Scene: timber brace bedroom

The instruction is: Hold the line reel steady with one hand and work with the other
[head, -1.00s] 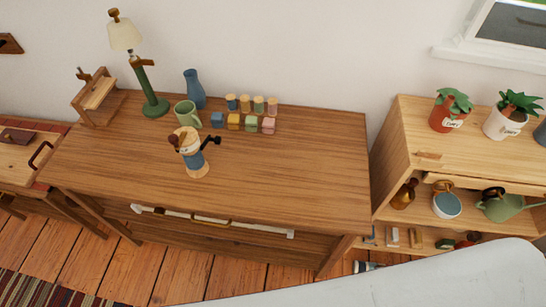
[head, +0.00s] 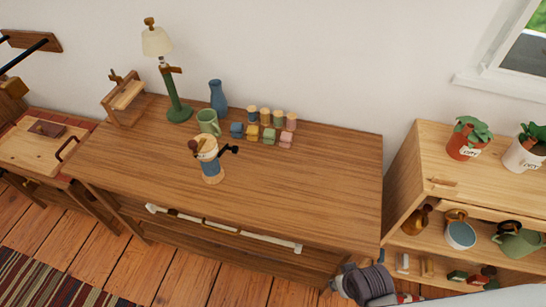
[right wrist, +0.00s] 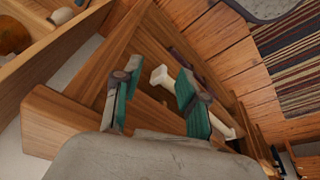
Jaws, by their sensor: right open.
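The line reel (head: 211,160) stands upright on the wooden desk (head: 300,190), left of its middle. In the head view my right arm shows low at the desk's right front corner, well away from the reel. My left gripper is not in view.
A green mug (head: 208,122), blue vase (head: 218,96), lamp (head: 178,108) and several small coloured blocks (head: 252,132) stand behind the reel. A white rail (head: 225,228) runs along the desk front. A shelf (head: 415,170) stands right.

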